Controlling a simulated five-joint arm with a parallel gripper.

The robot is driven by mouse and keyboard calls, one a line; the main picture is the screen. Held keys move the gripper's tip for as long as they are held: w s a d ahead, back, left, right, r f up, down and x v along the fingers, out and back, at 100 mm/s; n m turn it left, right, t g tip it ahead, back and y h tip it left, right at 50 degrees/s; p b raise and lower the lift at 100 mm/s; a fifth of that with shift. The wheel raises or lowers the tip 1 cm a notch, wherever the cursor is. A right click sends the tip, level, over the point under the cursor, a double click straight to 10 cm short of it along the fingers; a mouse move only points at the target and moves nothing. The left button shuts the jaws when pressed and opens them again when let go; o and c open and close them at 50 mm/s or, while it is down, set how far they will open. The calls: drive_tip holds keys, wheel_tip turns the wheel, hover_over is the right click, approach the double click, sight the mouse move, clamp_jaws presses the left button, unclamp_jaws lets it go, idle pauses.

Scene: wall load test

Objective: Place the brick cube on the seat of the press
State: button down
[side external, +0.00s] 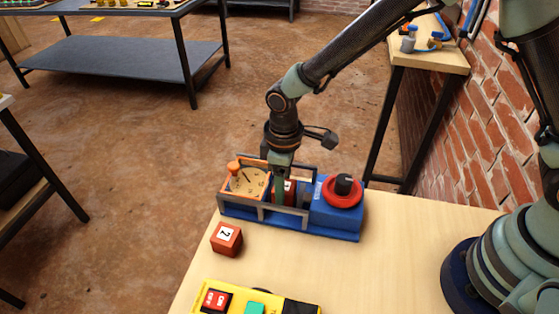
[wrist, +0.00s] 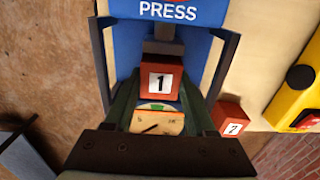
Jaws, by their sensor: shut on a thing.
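The press (side external: 335,222) is a blue base with a grey frame, a round gauge and a red ring with a black knob. It also shows in the wrist view (wrist: 205,12), with PRESS written on it. My gripper (side external: 283,197) reaches down inside the frame, between gauge and knob. In the wrist view its fingers (wrist: 160,105) are shut on a brick-red cube (wrist: 160,82) marked 1, which also shows partly in the side view (side external: 290,187). Whether its underside touches the seat is hidden. A second brick-red cube (side external: 227,239), marked with a number, stands on the table beside the press.
A yellow control box (side external: 255,300) with a red switch and green button lies at the near table edge. The wooden table (side external: 400,250) is clear right of the press. The grey frame bars (wrist: 223,62) stand close around my gripper. A brick wall is at the right.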

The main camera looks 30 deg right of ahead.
drive_tip(key=shift+c, duration=1.1)
unclamp_jaws()
drive_tip(key=shift+f, duration=0.1)
wheel_tip(320, 180, up, 12)
drive_tip(key=s+d+r+m+t, duration=0.2)
drive_tip(key=s+d+r+m, duration=0.1)
drive_tip(key=d, duration=0.4)
drive_tip(key=s+d+r+m+t, duration=0.1)
drive_tip(key=s+d+r+m, duration=0.2)
drive_tip(key=d, duration=0.4)
drive_tip(key=s+d+r+m+t, duration=0.2)
drive_tip(key=s+d+r+m, duration=0.1)
drive_tip(key=d, duration=0.4)
drive_tip(key=shift+r+t, duration=0.3)
drive_tip(key=shift+r, duration=0.4)
